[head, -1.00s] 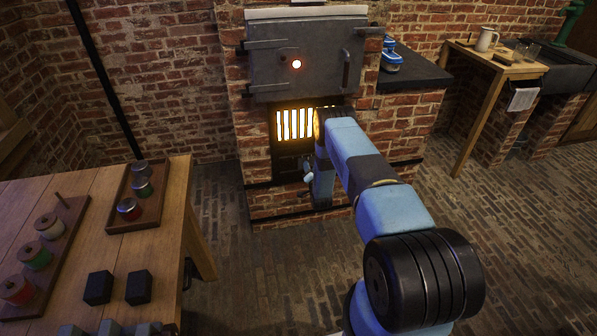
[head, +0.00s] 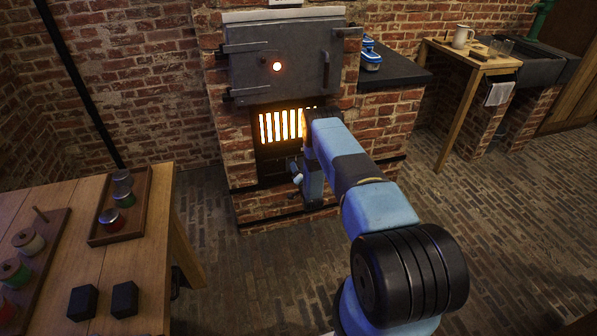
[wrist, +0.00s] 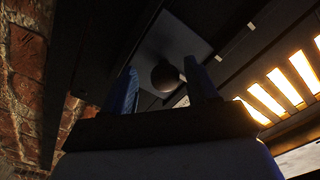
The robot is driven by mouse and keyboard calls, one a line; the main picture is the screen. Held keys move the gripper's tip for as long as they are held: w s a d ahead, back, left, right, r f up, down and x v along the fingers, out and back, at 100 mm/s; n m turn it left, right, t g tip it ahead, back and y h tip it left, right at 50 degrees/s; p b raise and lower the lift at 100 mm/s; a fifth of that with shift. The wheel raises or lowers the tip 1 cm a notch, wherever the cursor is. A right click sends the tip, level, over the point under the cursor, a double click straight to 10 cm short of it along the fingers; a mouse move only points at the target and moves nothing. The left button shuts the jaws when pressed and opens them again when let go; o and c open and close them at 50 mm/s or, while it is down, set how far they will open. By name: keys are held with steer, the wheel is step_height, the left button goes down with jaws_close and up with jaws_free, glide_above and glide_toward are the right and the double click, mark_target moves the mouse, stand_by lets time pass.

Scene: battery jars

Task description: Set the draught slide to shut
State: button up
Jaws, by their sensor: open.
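The draught slide looks to be the grey plate (wrist: 186,45) with a round dark knob (wrist: 165,77) in the wrist view, set in a dark frame beside the glowing grate. In the wrist view my gripper (wrist: 160,66) is open, with one blue finger on each side of the knob. I cannot tell whether either finger touches it. In the head view my gripper (head: 297,172) is low at the front of the brick kiln, below the lit grate (head: 284,125). My arm hides part of that area, and the slide's position cannot be read there.
The kiln's grey iron door (head: 285,60) is above the grate. A wooden table (head: 75,240) with jars and black blocks stands at left. A dark ledge (head: 400,77) and a small wooden stand (head: 470,62) are at right. The brick floor between is clear.

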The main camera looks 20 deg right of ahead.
steer(key=s, duration=1.3)
steer(key=shift+s, duration=0.4)
steer(key=shift+a, duration=0.1)
